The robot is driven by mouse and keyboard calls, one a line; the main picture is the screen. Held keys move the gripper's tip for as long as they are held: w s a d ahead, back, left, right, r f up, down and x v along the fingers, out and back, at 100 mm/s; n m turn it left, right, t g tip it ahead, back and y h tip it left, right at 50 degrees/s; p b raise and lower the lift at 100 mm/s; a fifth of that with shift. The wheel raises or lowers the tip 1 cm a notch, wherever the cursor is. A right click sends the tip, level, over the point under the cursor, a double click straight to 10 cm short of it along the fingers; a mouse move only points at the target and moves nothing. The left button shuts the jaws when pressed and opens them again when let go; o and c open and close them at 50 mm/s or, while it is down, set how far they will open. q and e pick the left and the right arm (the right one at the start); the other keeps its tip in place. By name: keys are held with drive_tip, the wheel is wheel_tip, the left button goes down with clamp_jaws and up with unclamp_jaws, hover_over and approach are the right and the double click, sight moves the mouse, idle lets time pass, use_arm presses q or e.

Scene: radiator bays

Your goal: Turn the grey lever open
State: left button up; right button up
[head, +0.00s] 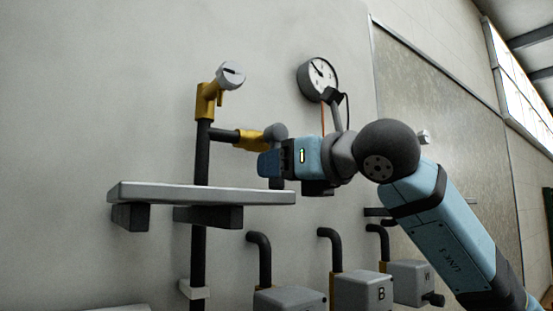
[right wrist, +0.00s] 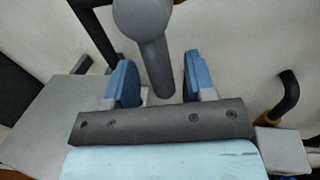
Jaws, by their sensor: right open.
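The grey lever (head: 275,131) has a rounded hub on the yellow valve body (head: 249,140), at the end of a dark side pipe. In the right wrist view the lever's handle (right wrist: 158,62) hangs down from its hub between my two blue fingers. My right gripper (head: 270,164) is open around the handle; it also shows in the right wrist view (right wrist: 161,78). Gaps show on both sides of the handle, so neither finger appears to grip it. In the head view the gripper hides most of the handle. My left gripper is out of view.
A grey shelf (head: 150,191) juts out just below and left of the gripper. A white-faced dial (head: 319,76) hangs above my right arm. A white-capped yellow fitting (head: 208,100) tops the vertical pipe. Grey boxes (head: 362,290) with bent pipes stand below.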

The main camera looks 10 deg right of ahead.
drive_tip(key=shift+w+a, duration=0.35)
drive_tip(key=shift+w, duration=0.2)
clamp_jaws()
